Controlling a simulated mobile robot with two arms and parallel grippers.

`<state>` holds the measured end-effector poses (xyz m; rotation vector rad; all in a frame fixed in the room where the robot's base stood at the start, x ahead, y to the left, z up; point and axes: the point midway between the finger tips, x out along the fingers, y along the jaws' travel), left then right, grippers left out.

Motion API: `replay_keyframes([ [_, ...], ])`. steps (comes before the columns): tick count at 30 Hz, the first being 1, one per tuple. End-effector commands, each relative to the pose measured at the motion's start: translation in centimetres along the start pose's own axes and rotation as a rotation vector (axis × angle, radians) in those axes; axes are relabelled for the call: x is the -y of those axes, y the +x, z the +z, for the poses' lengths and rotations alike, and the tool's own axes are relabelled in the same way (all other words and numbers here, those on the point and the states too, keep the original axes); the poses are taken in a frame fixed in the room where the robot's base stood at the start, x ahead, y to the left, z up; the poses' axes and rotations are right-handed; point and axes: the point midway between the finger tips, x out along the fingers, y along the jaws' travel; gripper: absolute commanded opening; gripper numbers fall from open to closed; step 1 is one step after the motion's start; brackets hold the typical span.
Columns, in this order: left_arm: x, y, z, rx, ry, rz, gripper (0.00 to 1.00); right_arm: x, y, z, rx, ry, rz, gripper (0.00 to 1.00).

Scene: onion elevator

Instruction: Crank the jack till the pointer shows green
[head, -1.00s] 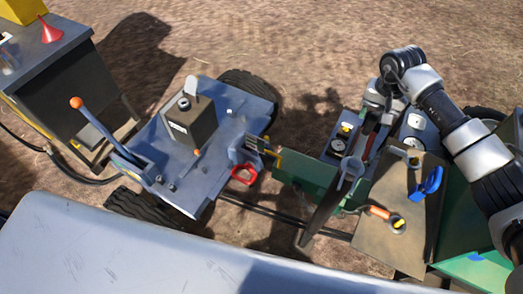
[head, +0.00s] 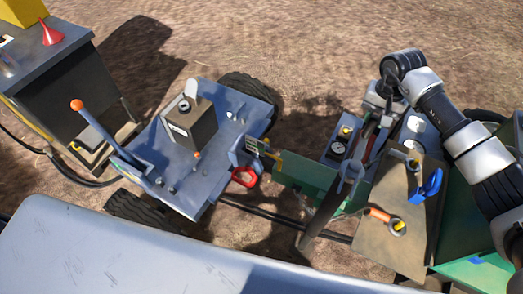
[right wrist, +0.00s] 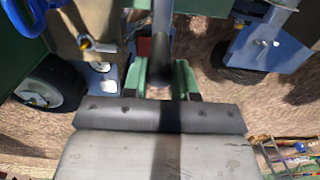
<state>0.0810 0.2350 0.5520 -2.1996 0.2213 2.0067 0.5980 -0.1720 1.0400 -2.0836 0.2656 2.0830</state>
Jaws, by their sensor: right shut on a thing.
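My right arm reaches in from the right in the head view, and its gripper (head: 376,112) points down over the green trailer's front. In the right wrist view the gripper's two green-edged fingers (right wrist: 161,80) stand on either side of a dark round bar (right wrist: 160,46), and it is shut on this bar. The bar looks like the jack's crank handle, but its join to the jack is hidden. My left gripper is out of view.
A blue flat cart (head: 177,167) with an orange-knobbed lever (head: 77,105) stands left of the green trailer (head: 300,172). A red ring handle (head: 243,177) hangs between them. A brown board (head: 392,185) carries blue and orange handles. Bare soil lies behind.

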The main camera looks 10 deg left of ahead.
Motion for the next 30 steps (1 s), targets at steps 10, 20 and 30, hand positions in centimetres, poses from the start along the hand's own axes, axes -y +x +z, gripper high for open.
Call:
replay_keyframes([
  [10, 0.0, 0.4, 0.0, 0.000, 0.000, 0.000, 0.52, -1.7, 0.1, -0.1, -0.001, 0.123, 0.010, 0.00],
  [20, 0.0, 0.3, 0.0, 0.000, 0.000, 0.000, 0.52, -1.9, 0.1, -0.1, 0.000, 0.132, 0.013, 0.00],
  [30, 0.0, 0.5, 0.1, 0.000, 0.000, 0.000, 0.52, -2.7, 0.2, 0.1, 0.001, 0.204, 0.015, 0.00],
])
